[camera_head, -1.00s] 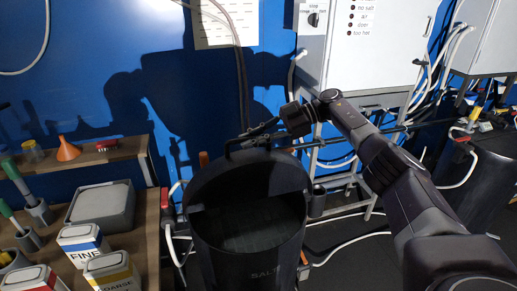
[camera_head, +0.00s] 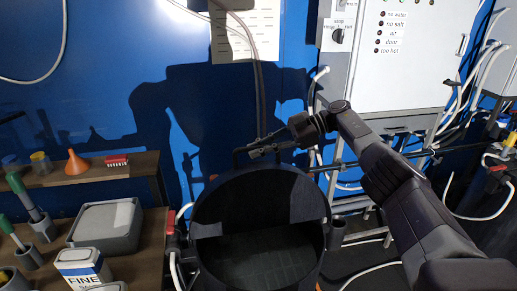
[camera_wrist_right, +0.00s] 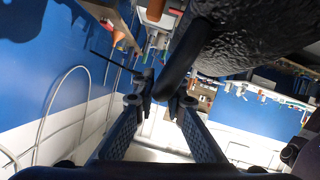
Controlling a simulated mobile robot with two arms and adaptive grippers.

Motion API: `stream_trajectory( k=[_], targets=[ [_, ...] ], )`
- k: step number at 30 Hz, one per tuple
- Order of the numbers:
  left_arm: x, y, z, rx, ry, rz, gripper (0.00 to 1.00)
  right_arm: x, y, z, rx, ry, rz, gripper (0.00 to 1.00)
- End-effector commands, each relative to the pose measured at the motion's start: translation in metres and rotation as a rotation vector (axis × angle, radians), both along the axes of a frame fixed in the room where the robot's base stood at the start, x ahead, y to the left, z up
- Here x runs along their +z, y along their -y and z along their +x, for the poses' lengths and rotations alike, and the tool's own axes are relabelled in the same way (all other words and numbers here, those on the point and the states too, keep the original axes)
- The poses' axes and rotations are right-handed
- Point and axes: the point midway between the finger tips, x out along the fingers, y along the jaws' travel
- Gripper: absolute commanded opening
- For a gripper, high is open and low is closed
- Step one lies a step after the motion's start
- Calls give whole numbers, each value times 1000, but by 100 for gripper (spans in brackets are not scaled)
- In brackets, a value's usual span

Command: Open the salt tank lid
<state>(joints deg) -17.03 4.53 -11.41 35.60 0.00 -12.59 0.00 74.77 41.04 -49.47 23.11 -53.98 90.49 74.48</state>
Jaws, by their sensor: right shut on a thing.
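The salt tank (camera_head: 262,268) is a dark round drum at the lower middle of the head view. Its lid (camera_head: 222,187) stands raised at the back, and the inside of the tank shows. A dark bar handle (camera_head: 238,160) rises at the top of the lid. My right gripper (camera_head: 256,150) is at this handle, its arm reaching in from the right. In the right wrist view, my right gripper's fingers (camera_wrist_right: 160,100) are closed around the dark handle bar (camera_wrist_right: 182,62). My left gripper is not in view.
A wooden bench (camera_head: 150,240) at left holds a grey box (camera_head: 106,226), a FINE carton (camera_head: 80,268) and green-handled tools. A shelf (camera_head: 125,172) above carries an orange funnel (camera_head: 76,163). A white control cabinet (camera_head: 405,60) stands behind at right, with loose cables.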

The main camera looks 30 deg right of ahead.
Motion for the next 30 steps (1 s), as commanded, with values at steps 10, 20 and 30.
stream_trajectory(
  k=[10, 20, 30],
  targets=[
    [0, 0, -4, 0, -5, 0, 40, -1, 0, -1, 0, -3, -2, 22],
    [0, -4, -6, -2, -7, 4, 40, 0, 0, 0, 0, -2, -1, 29],
    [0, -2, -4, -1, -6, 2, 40, 50, 0, 0, 0, 3, -1, 29]
  ],
)
